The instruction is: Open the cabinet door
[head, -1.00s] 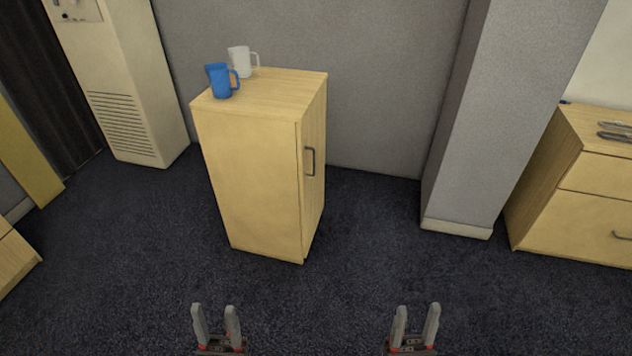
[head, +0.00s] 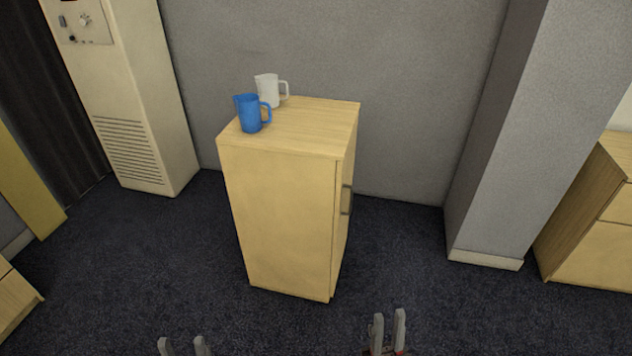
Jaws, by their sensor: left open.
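The wooden cabinet (head: 280,220) stands upright on the dark carpet in the middle of the head view. Its door is on the narrow right side, seen at a steep angle, and looks shut. A dark handle (head: 346,199) is on that side. My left gripper (head: 182,347) is at the bottom edge, open and empty, with only its fingertips showing. My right gripper (head: 388,330) is at the bottom, right of the cabinet's base, with its fingers apart and nothing between them. Both grippers are clear of the cabinet.
A blue pitcher (head: 249,113) and a white pitcher (head: 268,90) stand on the cabinet top. A grey pillar (head: 500,150) is to the right, with a wooden drawer unit (head: 590,220) beyond it. A beige floor unit (head: 125,100) is at left. Carpet between cabinet and pillar is clear.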

